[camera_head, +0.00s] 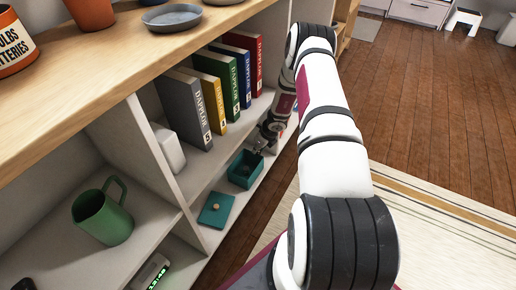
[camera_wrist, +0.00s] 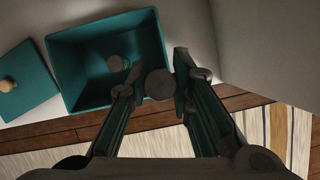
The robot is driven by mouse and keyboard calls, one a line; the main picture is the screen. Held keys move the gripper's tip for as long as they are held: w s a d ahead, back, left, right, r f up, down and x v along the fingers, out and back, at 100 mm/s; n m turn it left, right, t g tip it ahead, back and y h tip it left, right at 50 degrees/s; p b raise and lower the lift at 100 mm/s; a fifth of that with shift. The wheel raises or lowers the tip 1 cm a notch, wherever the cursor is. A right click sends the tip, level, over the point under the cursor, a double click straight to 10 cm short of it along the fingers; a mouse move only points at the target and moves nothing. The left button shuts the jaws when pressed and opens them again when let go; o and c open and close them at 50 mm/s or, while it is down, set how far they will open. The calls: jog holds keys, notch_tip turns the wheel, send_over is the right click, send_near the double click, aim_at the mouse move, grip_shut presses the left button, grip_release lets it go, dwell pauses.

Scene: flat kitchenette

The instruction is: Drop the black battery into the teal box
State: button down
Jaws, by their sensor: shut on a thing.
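The teal box (camera_head: 233,179) stands open on the lower shelf; in the wrist view (camera_wrist: 62,76) it fills the upper left. Its teal lid (camera_head: 212,217) with a round knob lies beside it, also in the wrist view (camera_wrist: 22,92). My gripper (camera_wrist: 158,76) is shut on the black battery (camera_wrist: 158,85), seen as a dark round end between the fingers. In the wrist view the battery overlaps the box's right wall, with the left finger over the opening. In the head view my gripper (camera_head: 266,145) is at the box's far side; the battery is not clear there.
A small round thing (camera_wrist: 119,63) lies inside the box. Several upright books (camera_head: 205,105) stand behind on the same shelf, with a white object (camera_head: 168,150) to their left. A green pitcher (camera_head: 103,217) is in the left compartment. A shelf divider (camera_head: 160,170) separates them.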

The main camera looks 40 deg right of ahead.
jog(key=shift+f+b, duration=0.4)
jog(key=shift+b, duration=0.05)
jog(key=shift+f, duration=0.2)
jog(key=c, duration=1.4)
grip_release()
jog(key=shift+c, duration=0.2)
jog(key=shift+r, duration=0.15)
